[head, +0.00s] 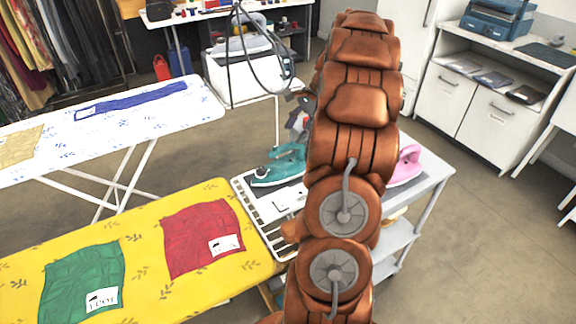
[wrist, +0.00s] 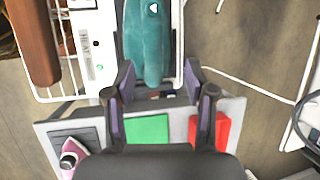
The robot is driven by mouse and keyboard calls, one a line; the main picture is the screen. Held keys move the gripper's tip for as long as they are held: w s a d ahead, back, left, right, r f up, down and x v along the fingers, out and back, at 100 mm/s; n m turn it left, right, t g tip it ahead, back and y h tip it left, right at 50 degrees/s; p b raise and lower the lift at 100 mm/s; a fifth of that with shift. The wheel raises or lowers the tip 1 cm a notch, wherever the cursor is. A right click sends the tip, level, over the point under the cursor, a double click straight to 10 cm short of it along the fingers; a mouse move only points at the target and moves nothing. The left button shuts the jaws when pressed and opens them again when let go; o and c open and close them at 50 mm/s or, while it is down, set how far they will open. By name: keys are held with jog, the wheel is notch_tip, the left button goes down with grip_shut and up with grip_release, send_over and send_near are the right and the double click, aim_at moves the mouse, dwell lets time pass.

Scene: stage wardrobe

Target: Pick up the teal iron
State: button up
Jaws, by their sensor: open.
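In the wrist view the teal iron (wrist: 147,45) fills the top middle. My gripper (wrist: 159,78) is open, its two dark purple-grey fingers spread on either side of the iron's lower end in the picture. Nothing is held. Whether the fingers are level with the iron or above it I cannot tell.
A pink iron (head: 406,166) stands at the trolley's right end. A green patch (wrist: 147,130) and a red one (wrist: 208,132) show on the trolley. A yellow ironing board (head: 150,215) with folded cloths is close on the left. A dark cable loop (head: 231,45) hangs behind.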

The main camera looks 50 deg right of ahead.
aim_at(292, 143)
jog(key=shift+s+p+x, duration=0.2)
jog(key=shift+p+x, duration=0.25)
jog(key=shift+x, duration=1.05)
jog(key=shift+s+p+x, duration=0.2)
jog(key=shift+p+x, duration=0.2)
jog(key=shift+x, duration=1.15)
jog(key=shift+f, duration=0.1)
jog(key=shift+c, duration=0.3)
jog(key=shift+s, duration=0.1)
grip_shut()
